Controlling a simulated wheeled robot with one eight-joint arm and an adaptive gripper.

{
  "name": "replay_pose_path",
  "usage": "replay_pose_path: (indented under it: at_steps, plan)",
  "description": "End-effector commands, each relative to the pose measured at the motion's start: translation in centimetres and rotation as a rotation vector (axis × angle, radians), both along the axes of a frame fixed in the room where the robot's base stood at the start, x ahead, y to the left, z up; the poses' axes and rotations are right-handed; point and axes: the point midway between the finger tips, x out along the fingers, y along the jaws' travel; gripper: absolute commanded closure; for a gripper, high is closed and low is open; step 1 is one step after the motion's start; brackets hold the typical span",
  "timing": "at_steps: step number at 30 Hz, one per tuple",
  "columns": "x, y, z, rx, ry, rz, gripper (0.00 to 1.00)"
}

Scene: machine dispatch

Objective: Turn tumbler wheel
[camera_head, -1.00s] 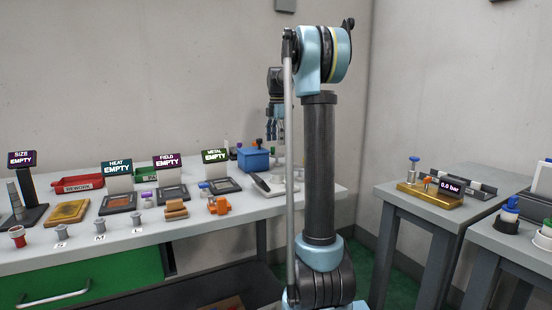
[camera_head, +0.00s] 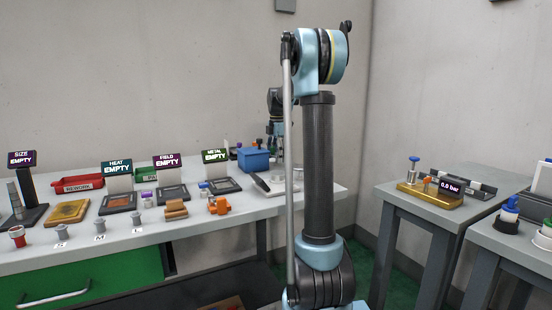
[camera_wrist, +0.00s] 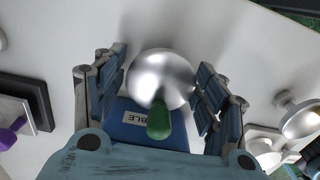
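In the wrist view, a round shiny silver wheel (camera_wrist: 162,78) has a green knob or handle (camera_wrist: 159,120) standing off its near side. Behind it is a blue body (camera_wrist: 130,132) with a white label; the letters "BLE" are readable. My gripper (camera_wrist: 160,72) is open, with one finger on each side of the silver wheel. I cannot tell whether either finger touches it. In the head view, my gripper (camera_head: 277,138) is above the back right of the long bench, partly hidden by my arm, beside a blue box (camera_head: 253,159).
The long bench (camera_head: 190,240) holds several pads with signs reading EMPTY, a red tray (camera_head: 77,184) and small coloured parts. An orange part (camera_head: 218,205) lies near its front edge. A brass fixture (camera_head: 430,194) showing 0.0 bar stands on a right-hand table.

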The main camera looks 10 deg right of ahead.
Motion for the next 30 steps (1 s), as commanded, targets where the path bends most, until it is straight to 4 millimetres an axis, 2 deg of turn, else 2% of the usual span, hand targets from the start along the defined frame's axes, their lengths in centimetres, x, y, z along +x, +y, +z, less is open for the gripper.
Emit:
replay_pose_path:
  at_steps: [1, 3, 17, 30]
  plan:
    - [0.0, 0.01, 0.0, 0.0, 0.0, 0.0, 0.56]
    - [0.02, 0.02, 0.0, 0.0, 0.0, 0.0, 0.69]
    - [0.08, 0.13, -0.01, 0.0, -0.001, -0.071, 0.69]
    - [0.14, 0.2, 0.0, 0.0, -0.002, -0.429, 0.69]
